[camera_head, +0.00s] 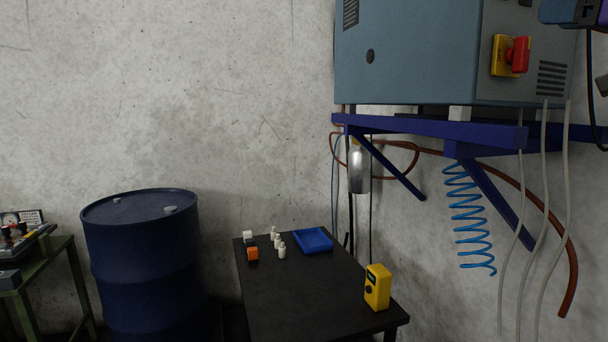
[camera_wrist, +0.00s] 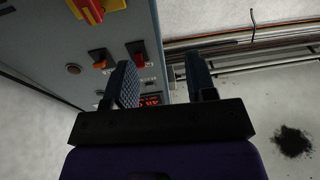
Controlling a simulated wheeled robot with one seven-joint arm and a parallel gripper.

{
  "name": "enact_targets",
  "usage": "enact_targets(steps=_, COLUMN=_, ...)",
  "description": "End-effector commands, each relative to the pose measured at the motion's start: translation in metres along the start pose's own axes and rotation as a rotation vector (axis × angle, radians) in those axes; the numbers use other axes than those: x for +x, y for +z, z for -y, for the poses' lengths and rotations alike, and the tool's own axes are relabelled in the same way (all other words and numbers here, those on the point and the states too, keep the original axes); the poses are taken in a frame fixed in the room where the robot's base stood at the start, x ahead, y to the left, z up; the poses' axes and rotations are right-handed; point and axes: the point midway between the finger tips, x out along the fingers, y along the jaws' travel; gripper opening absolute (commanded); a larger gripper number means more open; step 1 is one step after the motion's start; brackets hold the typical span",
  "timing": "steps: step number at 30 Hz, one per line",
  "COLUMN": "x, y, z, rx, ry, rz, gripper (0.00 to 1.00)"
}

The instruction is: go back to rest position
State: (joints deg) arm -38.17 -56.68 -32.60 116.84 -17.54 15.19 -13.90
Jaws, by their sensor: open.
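My gripper (camera_wrist: 160,82) shows in the wrist view with its two dark fingers apart and nothing between them. It faces a grey-blue control cabinet (camera_wrist: 95,55) with orange-red switches and a red display partly hidden behind the left finger. In the head view only a small purple and blue part of my arm shows at the top right corner, beside the cabinet (camera_head: 430,50). The fingers are not seen in the head view.
A dark blue drum (camera_head: 145,265) stands left. A blue bracket (camera_head: 430,129), coiled hose (camera_head: 468,220) and cables hang below the cabinet.

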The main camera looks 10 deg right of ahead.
Motion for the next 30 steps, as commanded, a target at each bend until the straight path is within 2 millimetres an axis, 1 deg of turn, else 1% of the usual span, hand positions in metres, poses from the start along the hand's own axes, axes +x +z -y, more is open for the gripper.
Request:
enact_targets(steps=1, x=0.0, y=0.017, z=0.026, rx=-0.01, ry=-0.008, rz=0.08, gripper=0.51)
enact_targets(steps=2, x=-0.001, y=0.027, z=0.041, rx=-0.012, ry=-0.013, rz=0.127, gripper=0.51)
enact_targets(steps=3, x=-0.001, y=0.042, z=0.06, rx=-0.012, ry=-0.019, rz=0.192, gripper=0.51)
enact_targets(steps=5, x=-0.002, y=0.068, z=0.087, rx=-0.01, ry=-0.025, rz=0.295, gripper=0.51)
enact_targets(steps=6, x=-0.003, y=0.086, z=0.103, rx=-0.009, ry=-0.024, rz=0.365, gripper=0.51)
enact_targets(steps=8, x=-0.006, y=0.114, z=0.125, rx=-0.003, ry=-0.02, rz=0.472, gripper=0.51)
enact_targets(steps=9, x=-0.009, y=0.134, z=0.139, rx=0.003, ry=-0.014, rz=0.545, gripper=0.51)
enact_targets(steps=11, x=-0.014, y=0.165, z=0.156, rx=0.016, ry=-0.001, rz=0.657, gripper=0.51)
enact_targets(steps=12, x=-0.019, y=0.185, z=0.167, rx=0.025, ry=0.011, rz=0.733, gripper=0.51)
enact_targets(steps=14, x=-0.027, y=0.215, z=0.181, rx=0.043, ry=0.03, rz=0.843, gripper=0.51)
enact_targets(steps=15, x=-0.033, y=0.234, z=0.189, rx=0.057, ry=0.045, rz=0.912, gripper=0.51)
enact_targets(steps=18, x=-0.049, y=0.272, z=0.204, rx=0.09, ry=0.08, rz=1.06, gripper=0.51)
enact_targets(steps=21, x=-0.062, y=0.298, z=0.213, rx=0.116, ry=0.108, rz=1.166, gripper=0.51)
enact_targets(steps=24, x=-0.07, y=0.311, z=0.218, rx=0.132, ry=0.125, rz=1.223, gripper=0.51)
enact_targets(steps=27, x=-0.073, y=0.316, z=0.22, rx=0.138, ry=0.131, rz=1.244, gripper=0.51)
enact_targets(steps=30, x=-0.073, y=0.316, z=0.22, rx=0.139, ry=0.13, rz=1.245, gripper=0.51)
